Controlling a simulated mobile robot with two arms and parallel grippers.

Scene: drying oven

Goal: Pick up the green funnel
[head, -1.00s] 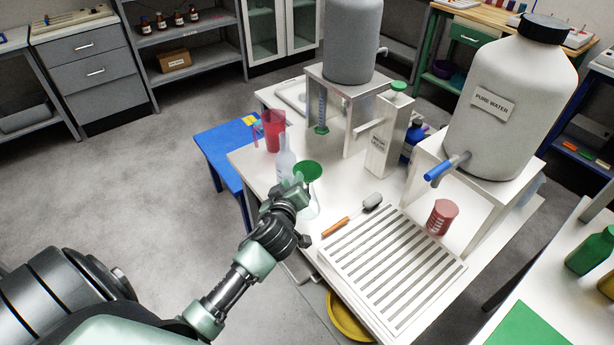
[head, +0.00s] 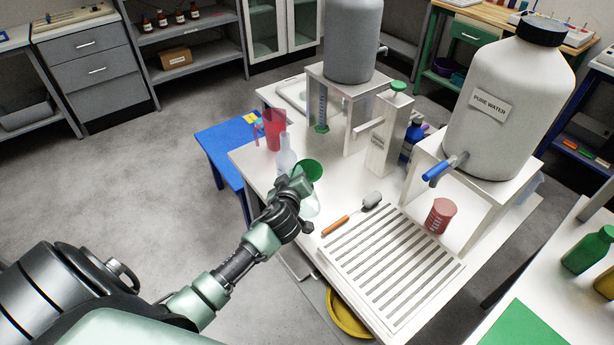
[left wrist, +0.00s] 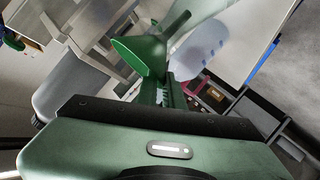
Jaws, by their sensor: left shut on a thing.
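The green funnel (head: 311,168) is at my left gripper (head: 299,183), above the left part of the white table. My left gripper is shut on it near the cone; the fingers partly hide the contact in the head view. In the left wrist view the funnel (left wrist: 140,52) shows its wide green cone, with its stem pointing to the upper right. A clear glass vessel (head: 310,204) stands just below the gripper, partly covered by it. Whether the stem is clear of the vessel's mouth I cannot tell. My right gripper is not in view.
A clear bottle (head: 286,155) stands close behind the gripper, and a red jug (head: 272,130) beyond it. A brush with an orange handle (head: 336,225) and a slotted rack (head: 390,270) lie to the right. A large water tank (head: 505,100) stands farther right.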

